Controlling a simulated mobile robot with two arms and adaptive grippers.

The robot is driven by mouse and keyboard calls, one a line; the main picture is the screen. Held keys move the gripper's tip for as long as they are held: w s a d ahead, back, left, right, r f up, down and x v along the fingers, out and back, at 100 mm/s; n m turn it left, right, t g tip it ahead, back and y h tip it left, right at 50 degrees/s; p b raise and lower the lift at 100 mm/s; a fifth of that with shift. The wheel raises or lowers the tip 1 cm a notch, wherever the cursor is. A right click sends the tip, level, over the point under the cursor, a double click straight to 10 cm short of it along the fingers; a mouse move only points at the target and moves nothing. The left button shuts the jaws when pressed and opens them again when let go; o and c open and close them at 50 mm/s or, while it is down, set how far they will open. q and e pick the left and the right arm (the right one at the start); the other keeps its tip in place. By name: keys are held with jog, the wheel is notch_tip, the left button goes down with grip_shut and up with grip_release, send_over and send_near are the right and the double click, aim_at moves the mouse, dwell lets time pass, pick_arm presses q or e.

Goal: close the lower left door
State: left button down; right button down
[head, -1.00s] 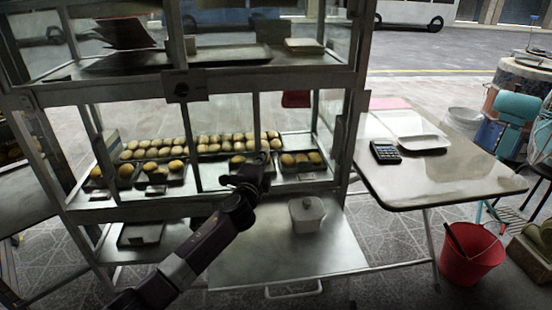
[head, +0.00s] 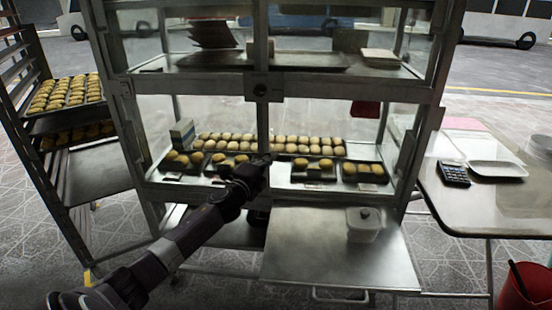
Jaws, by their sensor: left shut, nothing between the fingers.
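A metal-framed glass cabinet (head: 262,87) fills the middle of the view. Its lower glass section has sliding panes; the left pane (head: 215,115) now spans the left half, with its right edge roughly in line with the centre post (head: 262,120). Clear glass makes its outline hard to see. My left gripper (head: 264,162) is shut and empty, at the lower end of that post. I cannot tell whether it touches the frame. My right gripper is out of view.
Trays of buns (head: 270,145) sit behind the glass. A bun rack (head: 45,130) stands left, a table (head: 490,200) with a calculator (head: 453,174) and red bucket (head: 525,290) right.

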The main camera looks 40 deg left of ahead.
pick_arm(q)
jog(key=shift+s+a, duration=0.1)
jog(key=shift+a, duration=0.3)
jog(key=s+d, duration=0.3)
jog(key=s, duration=0.8)
jog(key=shift+s, duration=0.3)
